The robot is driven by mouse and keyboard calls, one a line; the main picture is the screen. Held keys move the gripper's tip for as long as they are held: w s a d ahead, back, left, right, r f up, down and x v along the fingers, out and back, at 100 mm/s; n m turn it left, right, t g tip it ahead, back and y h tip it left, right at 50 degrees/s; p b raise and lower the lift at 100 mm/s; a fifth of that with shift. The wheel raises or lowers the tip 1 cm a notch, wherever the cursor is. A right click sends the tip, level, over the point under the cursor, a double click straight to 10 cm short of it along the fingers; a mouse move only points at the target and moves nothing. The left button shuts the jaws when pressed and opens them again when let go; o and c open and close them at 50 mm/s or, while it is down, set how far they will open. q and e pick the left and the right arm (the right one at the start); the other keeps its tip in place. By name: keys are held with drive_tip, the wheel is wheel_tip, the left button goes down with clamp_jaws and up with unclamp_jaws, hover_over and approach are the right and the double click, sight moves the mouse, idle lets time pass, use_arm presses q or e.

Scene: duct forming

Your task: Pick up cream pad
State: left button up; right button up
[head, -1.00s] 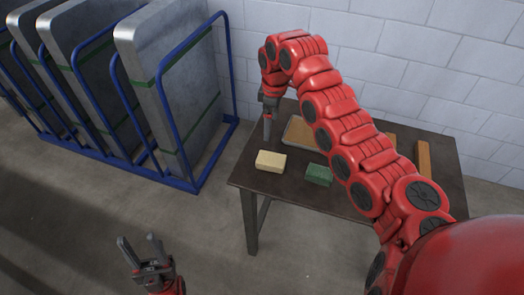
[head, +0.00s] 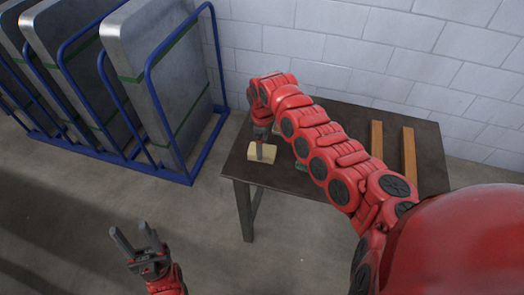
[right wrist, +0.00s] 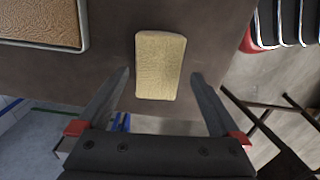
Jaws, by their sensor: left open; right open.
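The cream pad (head: 255,156) lies flat near the left front edge of the dark table (head: 240,165). It also shows whole in the right wrist view (right wrist: 161,62). My right gripper (head: 264,151) is over the pad, partly covering it in the head view. In the right wrist view the right gripper (right wrist: 161,76) is open, with one finger to each side of the pad's near end and a gap on both sides. I cannot tell its exact height above the pad. My left gripper (head: 131,229) is open and empty, low over the floor, away from the table.
A green pad (head: 301,166) is mostly hidden by my right arm. A tray with a tan surface (right wrist: 42,22) lies near the cream pad. Two wooden bars (head: 376,139) (head: 409,155) lie at the table's right. A blue rack (head: 213,60) of grey panels stands left.

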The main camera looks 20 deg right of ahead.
sight(269, 151)
wheel_tip(269, 151, down, 3)
drive_tip(key=shift+w+a+f+p, duration=0.1)
drive_tip(key=shift+f+p, duration=0.1)
drive_tip(key=shift+p, duration=0.1)
drive_tip(key=shift+f, duration=0.35)
drive_tip(key=shift+c, duration=0.2)
drive_tip(key=c, duration=1.2)
drive_tip(key=shift+o, duration=0.2)
drive_tip(key=shift+r, duration=0.2)
